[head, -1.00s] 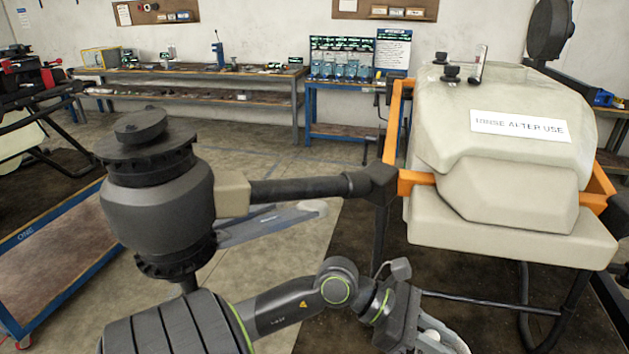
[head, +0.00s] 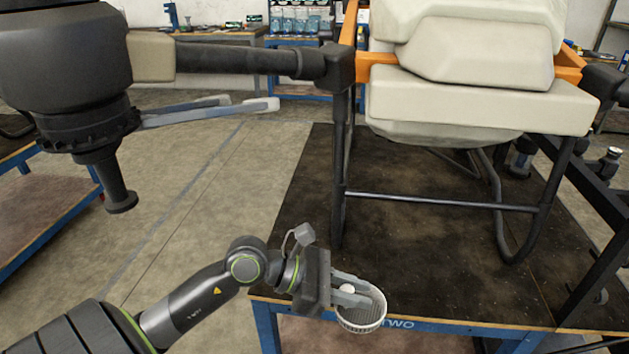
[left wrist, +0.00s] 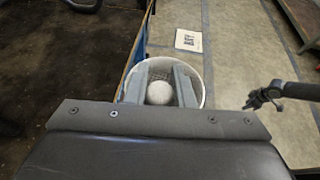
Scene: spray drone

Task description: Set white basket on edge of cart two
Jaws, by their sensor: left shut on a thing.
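The white basket (head: 372,318) is at the front edge of cart two (head: 470,326), near the blue rim with the word TWO. My left gripper (head: 362,293) reaches over the basket from the left, with its fingers inside the rim. In the left wrist view the basket (left wrist: 207,92) shows around both fingers, and the gripper (left wrist: 160,82) is shut on a round white knob (left wrist: 160,93) between them. Whether the basket's base touches the cart top is not clear. My right gripper is not in view.
A large drone with a cream tank (head: 480,100) and dark legs stands on the cart's dark top behind the basket. Its arm and motor (head: 70,80) overhang the left side. Another cart (head: 45,215) stands at far left, with open floor between. Benches line the back wall.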

